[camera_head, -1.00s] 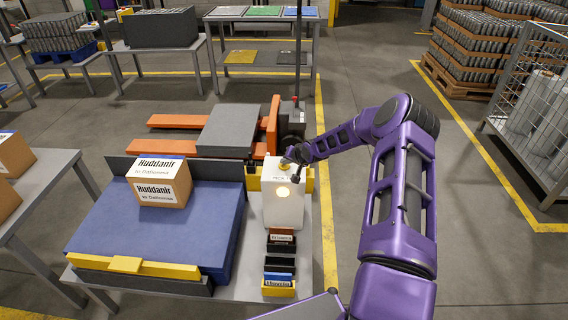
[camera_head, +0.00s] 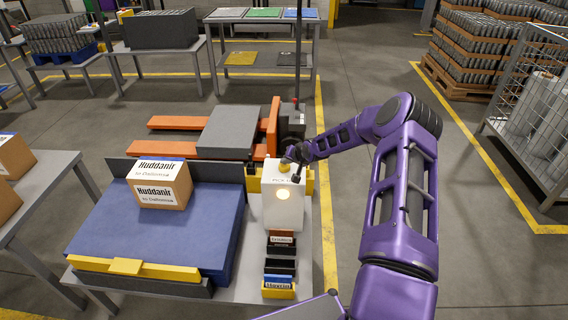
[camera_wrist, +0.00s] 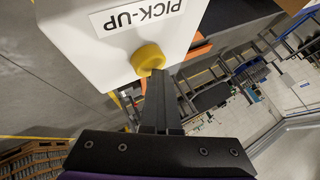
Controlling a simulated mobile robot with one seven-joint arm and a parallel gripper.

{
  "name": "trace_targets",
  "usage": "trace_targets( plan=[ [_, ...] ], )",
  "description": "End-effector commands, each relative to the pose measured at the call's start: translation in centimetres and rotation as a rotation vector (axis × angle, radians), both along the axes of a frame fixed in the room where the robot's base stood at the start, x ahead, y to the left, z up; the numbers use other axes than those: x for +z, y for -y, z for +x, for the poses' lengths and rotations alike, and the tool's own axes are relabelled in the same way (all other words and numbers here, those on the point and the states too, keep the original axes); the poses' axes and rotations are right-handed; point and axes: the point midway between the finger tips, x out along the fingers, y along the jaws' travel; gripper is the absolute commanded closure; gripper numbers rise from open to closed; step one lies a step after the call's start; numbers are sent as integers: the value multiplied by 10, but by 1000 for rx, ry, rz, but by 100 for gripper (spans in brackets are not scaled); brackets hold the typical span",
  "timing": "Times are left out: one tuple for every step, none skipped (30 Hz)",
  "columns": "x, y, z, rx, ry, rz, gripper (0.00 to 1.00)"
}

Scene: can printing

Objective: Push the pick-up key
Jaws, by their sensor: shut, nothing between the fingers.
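The pick-up key is a round yellow button (camera_head: 285,166) on top of a white box (camera_head: 283,212). In the wrist view the yellow button (camera_wrist: 148,58) sits beside the printed word PICK-UP on the white face (camera_wrist: 100,45). My gripper (camera_head: 293,157) is at the top right of the box, right at the key. In the wrist view the fingers of my gripper (camera_wrist: 156,76) are together and empty, their tips overlapping the edge of the button. I cannot tell whether they touch it.
A round light glows on the box front. A card rack (camera_head: 278,290) stands in front of it. A labelled carton (camera_head: 160,184) sits on a blue platform (camera_head: 150,235) to the left. An orange pallet truck (camera_head: 271,128) is behind.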

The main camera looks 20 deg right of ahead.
Motion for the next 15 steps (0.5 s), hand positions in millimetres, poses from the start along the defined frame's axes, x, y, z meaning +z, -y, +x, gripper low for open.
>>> trace_targets(
  plan=[
    [7, 1, -1, 0, -3, -1, 100],
    [10, 1, -1, -1, -2, -1, 100],
    [15, 1, 0, -1, -1, -1, 100],
    [18, 1, 0, -1, -1, -1, 100],
    [21, 1, 0, -2, 0, 0, 100],
    [26, 1, 0, -2, 0, 0, 100],
    [29, 1, 0, -1, 1, 0, 100],
    [32, 1, 0, -1, 1, 0, 100],
    [36, 1, 0, -1, 1, 0, 100],
    [39, 1, 0, -1, 1, 0, 100],
    [42, 1, 0, -1, 2, -1, 100],
    [46, 1, 0, -1, 2, -1, 100],
    [49, 1, 0, -1, 2, -1, 100],
    [51, 0, 0, -1, 2, -1, 100],
    [53, 0, 0, -1, 1, 0, 100]
  ],
)
